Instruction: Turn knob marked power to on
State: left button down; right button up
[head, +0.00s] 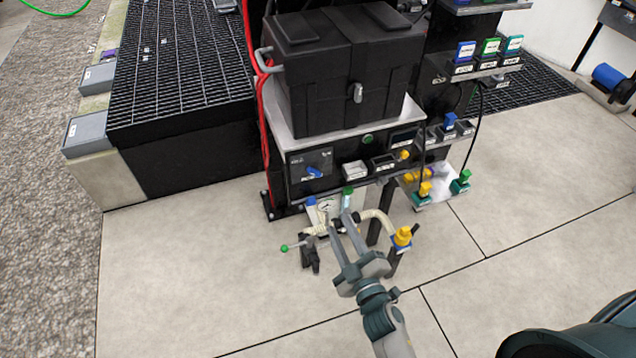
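A blue knob (314,172) sits on a dark square plate at the left of the black control panel (345,183), under the black tote. The lettering around it is too small to read. My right gripper (340,221) comes in from the bottom, below and a little right of the knob. Its two fingers point up toward the panel and stand apart with a gap between them. It is apart from the knob in the picture. Pipes and a gauge show behind the fingers. My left gripper is not in view.
The black lidded tote (345,75) stands above the panel. Red hoses (264,110) run down its left side. A beige pipe with a yellow fitting (402,237) and a green-tipped lever (285,247) are near my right gripper.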

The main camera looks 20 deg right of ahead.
aim_at(315, 175)
jog(key=shift+w, duration=0.15)
jog(key=w, duration=0.5)
jog(key=w+a, duration=0.1)
jog(key=w, duration=0.5)
jog(key=w+p, duration=0.1)
jog(key=w, duration=0.5)
jog(key=shift+a, duration=0.2)
grip_shut()
